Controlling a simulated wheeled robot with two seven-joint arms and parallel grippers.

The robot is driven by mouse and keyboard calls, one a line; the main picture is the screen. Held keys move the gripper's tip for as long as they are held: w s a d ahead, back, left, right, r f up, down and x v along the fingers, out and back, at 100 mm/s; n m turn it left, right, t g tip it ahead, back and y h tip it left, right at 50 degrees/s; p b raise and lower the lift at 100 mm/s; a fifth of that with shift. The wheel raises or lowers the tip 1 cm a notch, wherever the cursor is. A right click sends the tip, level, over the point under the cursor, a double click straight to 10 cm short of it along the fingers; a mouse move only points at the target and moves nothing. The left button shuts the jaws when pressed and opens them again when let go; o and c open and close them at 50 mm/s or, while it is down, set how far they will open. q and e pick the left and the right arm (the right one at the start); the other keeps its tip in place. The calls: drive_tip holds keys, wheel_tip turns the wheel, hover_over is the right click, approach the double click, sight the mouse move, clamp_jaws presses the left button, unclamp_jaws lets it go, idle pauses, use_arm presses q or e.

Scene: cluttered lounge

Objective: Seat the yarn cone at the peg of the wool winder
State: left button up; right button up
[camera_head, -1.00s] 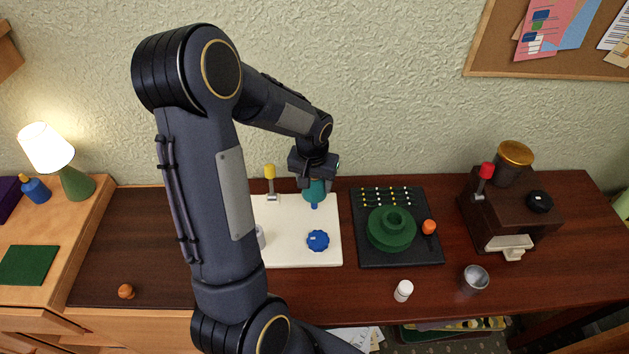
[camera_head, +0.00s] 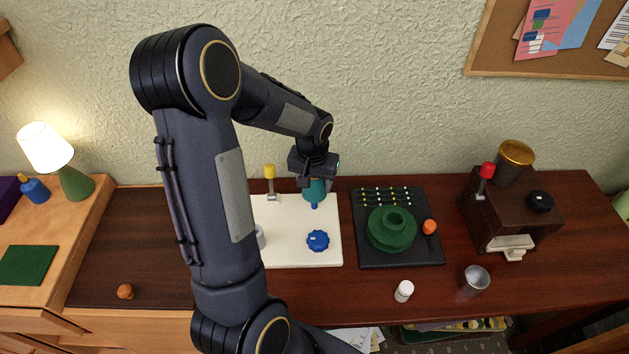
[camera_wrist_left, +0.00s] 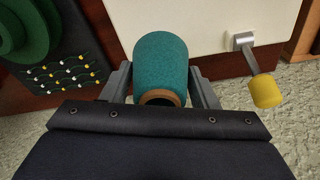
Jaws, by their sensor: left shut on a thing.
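The yarn cone (camera_head: 315,191) is teal. In the left wrist view the cone (camera_wrist_left: 161,62) sits between my two fingers, its brown core end toward the wrist. My left gripper (camera_head: 314,178) is shut on it and holds it over the back right of a white board (camera_head: 290,255), which looks like the wool winder. The board has a yellow-tipped lever (camera_head: 270,172) and a blue knob (camera_head: 318,240). A small blue piece (camera_head: 314,206) shows just under the cone, perhaps the peg. I cannot tell whether they touch. My right gripper is out of view.
Right of the white board lies a black board (camera_head: 372,258) with a green stepped piece (camera_head: 392,232). Further right are a brown box (camera_head: 495,215) with a red-tipped lever, a metal cup (camera_head: 475,279) and a white bottle (camera_head: 403,291). My arm hides the board's left part.

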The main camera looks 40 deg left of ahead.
use_arm(q)
drive_tip(key=shift+f+b, duration=0.9)
drive_tip(key=shift+b, duration=0.05)
idle(0.4)
